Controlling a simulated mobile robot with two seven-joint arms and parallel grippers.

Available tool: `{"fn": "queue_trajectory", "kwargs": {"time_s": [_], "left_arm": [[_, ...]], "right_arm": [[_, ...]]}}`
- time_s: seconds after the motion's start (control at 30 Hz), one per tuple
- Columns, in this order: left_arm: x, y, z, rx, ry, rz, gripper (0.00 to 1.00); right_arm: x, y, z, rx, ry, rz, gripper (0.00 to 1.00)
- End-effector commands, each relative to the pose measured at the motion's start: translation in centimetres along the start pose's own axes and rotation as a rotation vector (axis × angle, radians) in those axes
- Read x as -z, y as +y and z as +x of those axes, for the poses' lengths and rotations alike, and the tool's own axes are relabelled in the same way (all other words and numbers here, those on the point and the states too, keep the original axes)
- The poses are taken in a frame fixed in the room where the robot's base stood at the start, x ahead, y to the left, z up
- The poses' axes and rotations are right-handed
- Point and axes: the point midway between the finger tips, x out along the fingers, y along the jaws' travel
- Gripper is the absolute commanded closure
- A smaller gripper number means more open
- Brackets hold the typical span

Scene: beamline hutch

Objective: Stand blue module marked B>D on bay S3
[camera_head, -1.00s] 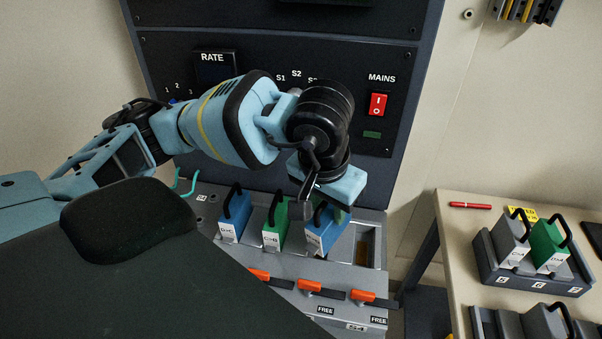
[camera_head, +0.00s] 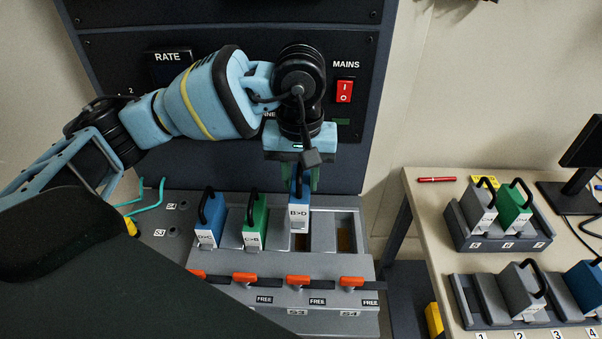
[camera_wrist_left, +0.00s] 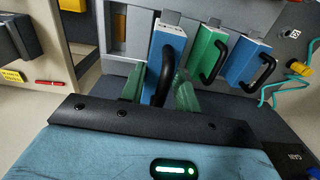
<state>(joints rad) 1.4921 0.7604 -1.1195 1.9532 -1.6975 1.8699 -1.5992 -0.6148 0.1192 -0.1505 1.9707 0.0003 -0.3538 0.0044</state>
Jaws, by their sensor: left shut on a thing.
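The blue module marked B>D (camera_head: 299,216) is upright in my left gripper (camera_head: 301,182), whose green fingers close on its handle. Its lower edge shows higher than those of its neighbours, so it appears held above the bay row, in line with the S3 label (camera_head: 295,312). Whether it touches the bay is hard to tell. In the left wrist view the blue module (camera_wrist_left: 168,45) and its black handle are between the fingers (camera_wrist_left: 158,92). My right gripper is not in view.
Blue D>C (camera_head: 208,222) and green C>B (camera_head: 255,224) modules stand close on the left. The rightmost bay (camera_head: 346,238) is empty. Orange levers (camera_head: 298,281) line the front, with FREE labels. A side table (camera_head: 425,215) holds racks with more modules.

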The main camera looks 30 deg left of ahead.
Motion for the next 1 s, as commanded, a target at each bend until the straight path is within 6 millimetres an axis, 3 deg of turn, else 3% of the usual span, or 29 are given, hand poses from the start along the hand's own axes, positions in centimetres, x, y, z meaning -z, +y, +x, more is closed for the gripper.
{"fn": "queue_trajectory", "kwargs": {"time_s": [0.47, 1.0], "left_arm": [[0.2, 0.1, 0.5, 0.005, -0.014, -0.032, 0.96], [0.1, 0.1, 4.8, 0.006, -0.017, -0.031, 0.96]], "right_arm": [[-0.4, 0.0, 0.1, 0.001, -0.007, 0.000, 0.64], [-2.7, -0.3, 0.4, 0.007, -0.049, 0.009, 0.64]]}}
